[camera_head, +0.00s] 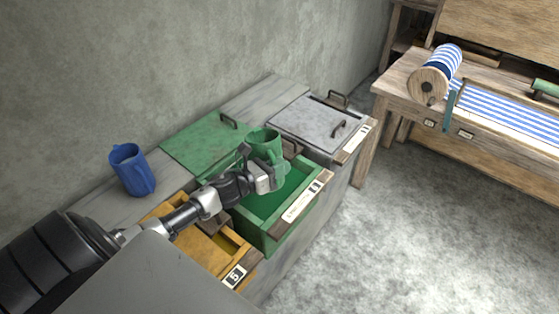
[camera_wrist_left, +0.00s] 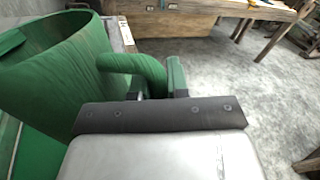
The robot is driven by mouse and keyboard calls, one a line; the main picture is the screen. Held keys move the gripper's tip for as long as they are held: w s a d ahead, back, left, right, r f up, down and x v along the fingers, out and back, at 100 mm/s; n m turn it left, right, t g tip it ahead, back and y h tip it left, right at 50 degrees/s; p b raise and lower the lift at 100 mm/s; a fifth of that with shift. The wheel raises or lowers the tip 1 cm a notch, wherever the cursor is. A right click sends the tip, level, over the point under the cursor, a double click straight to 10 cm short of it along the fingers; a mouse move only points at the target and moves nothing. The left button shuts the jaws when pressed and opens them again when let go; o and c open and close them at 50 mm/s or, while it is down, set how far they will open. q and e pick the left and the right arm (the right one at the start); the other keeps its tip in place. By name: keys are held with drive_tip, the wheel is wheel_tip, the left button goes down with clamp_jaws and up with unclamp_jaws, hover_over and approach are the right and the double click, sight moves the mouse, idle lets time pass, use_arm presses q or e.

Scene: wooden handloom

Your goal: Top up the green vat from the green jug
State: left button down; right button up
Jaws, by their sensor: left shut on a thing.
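The green jug (camera_head: 264,143) is held by my left gripper (camera_head: 262,170) above the back part of the green vat (camera_head: 287,213). The jug looks close to upright. In the left wrist view, the jug (camera_wrist_left: 55,65) fills the left side, and the left gripper (camera_wrist_left: 155,95) is shut on its curved handle. The vat is open and shows a green inside; whether it holds liquid I cannot tell. Its green lid (camera_head: 205,142) lies on the bench behind it. My right gripper is not in view.
A blue jug (camera_head: 133,170) stands on the grey bench at the left. A yellow vat (camera_head: 207,250) is in front, partly under my arm. A grey lidded vat (camera_head: 311,122) stands to the right. The loom (camera_head: 500,100) with striped cloth is farther right. The floor between is clear.

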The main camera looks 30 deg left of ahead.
sight(279, 147)
use_arm(q)
drive_tip(key=n+p, duration=0.2)
drive_tip(key=a+r+n+p, duration=0.1)
drive_tip(key=n+p, duration=0.1)
drive_tip(key=w+r+n+g+p, duration=0.1)
drive_tip(key=n, duration=0.1)
drive_tip(key=shift+w+a+p, duration=0.1)
drive_tip(key=shift+a+p, duration=0.2)
drive_tip(key=shift+p, duration=0.1)
drive_tip(key=shift+w+a+f+n+h, duration=0.2)
drive_tip(key=shift+a+n+h, duration=0.1)
drive_tip(key=shift+a+n, duration=0.1)
drive_tip(key=w+a+n, duration=0.1)
drive_tip(key=w+a+n+g+b, duration=0.1)
drive_tip(key=n, duration=0.1)
drive_tip(key=shift+a+f+h+b, duration=0.15)
drive_tip(key=shift+a+h+b, duration=0.15)
drive_tip(key=shift+w+a+n, duration=0.1)
drive_tip(key=shift+a+n, duration=0.15)
drive_tip(key=shift+n, duration=0.15)
